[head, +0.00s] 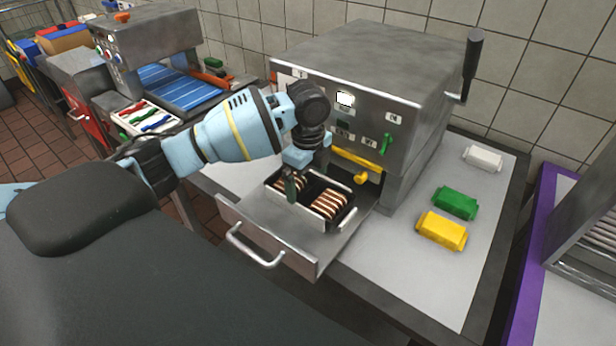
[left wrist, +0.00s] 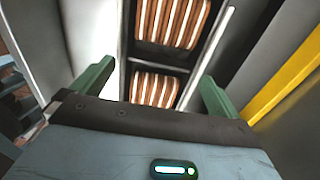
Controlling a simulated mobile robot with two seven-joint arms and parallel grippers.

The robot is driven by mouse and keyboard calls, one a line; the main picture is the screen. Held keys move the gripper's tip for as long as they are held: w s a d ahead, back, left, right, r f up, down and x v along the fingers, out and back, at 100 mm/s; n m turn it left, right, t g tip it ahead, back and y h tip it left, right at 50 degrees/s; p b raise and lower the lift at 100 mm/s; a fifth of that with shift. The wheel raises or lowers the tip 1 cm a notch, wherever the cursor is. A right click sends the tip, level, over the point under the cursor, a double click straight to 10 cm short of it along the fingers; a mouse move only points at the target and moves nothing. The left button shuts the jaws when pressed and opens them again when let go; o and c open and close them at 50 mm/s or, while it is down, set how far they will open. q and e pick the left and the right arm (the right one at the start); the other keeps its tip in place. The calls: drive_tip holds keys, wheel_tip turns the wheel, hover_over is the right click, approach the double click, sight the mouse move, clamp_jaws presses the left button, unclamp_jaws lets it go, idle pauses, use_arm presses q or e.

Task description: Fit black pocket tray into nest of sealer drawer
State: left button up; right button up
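The black pocket tray (head: 313,186) sits within the light metal rim of the nest (head: 309,222) on the pulled-out sealer drawer (head: 262,228). I cannot tell whether it is fully seated. Its pockets hold brown-and-cream striped sandwiches (head: 329,204); they also show in the left wrist view (left wrist: 168,22). My left gripper (head: 297,183) points down at the tray's left part. In the left wrist view its green fingers (left wrist: 158,82) stand wide apart, one on each side of the tray, with a gap visible at the left finger. My right gripper is out of view.
The sealer (head: 350,95) stands right behind the drawer, with a yellow bar (head: 354,158) at its opening and a black lever (head: 472,62).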

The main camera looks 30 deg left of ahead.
use_arm(q)
wheel_tip(320, 180, up, 8)
idle(0.5)
drive_tip(key=shift+f, duration=0.15)
idle(0.7)
